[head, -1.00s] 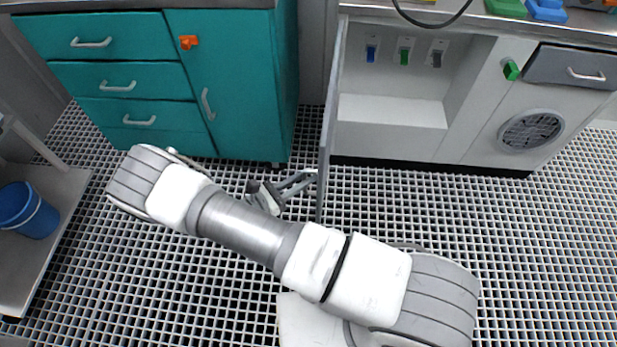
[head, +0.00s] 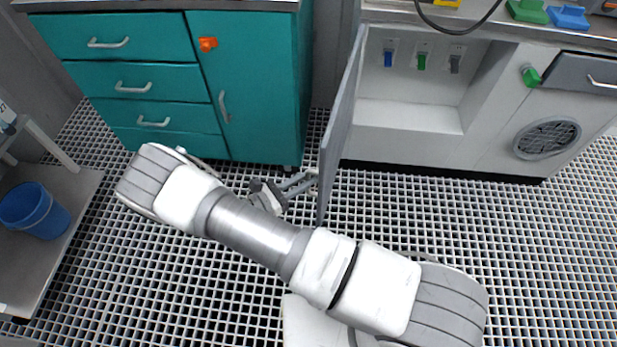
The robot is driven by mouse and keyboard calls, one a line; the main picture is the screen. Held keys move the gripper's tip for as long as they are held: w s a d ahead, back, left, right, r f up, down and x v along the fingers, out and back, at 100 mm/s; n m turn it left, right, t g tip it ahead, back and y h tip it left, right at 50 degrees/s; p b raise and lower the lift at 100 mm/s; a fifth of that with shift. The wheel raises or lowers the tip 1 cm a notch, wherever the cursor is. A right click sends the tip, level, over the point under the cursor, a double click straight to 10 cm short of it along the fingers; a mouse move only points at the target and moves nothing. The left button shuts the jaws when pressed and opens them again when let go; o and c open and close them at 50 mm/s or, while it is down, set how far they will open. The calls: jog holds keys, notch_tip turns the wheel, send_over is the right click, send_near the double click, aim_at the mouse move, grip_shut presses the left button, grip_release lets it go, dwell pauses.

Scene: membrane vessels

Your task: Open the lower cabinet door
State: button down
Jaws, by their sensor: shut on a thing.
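The lower cabinet door (head: 340,135) is a grey panel hinged at the left side of the white cabinet (head: 420,150). It stands swung out into the room, seen at a steep angle, with the compartment beside it exposed. My gripper (head: 305,184) is low at the left of the door, close to its free edge, with the fingers pointing right at the outer face. It is shut on the door's handle, which is mostly hidden by the fingers and the door.
A teal cabinet (head: 255,85) with drawers stands to the left of the door, with a gap of floor between. Blue, green and grey switches (head: 421,58) show inside the open compartment. A blue bucket (head: 38,212) sits on a low shelf at far left. The grated floor (head: 540,250) is clear at right.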

jog(key=c, duration=1.1)
grip_release()
jog(key=p+v, duration=0.2)
jog(key=v, duration=1.5)
jog(key=shift+s+a, duration=0.1)
jog(key=shift+a, duration=0.1)
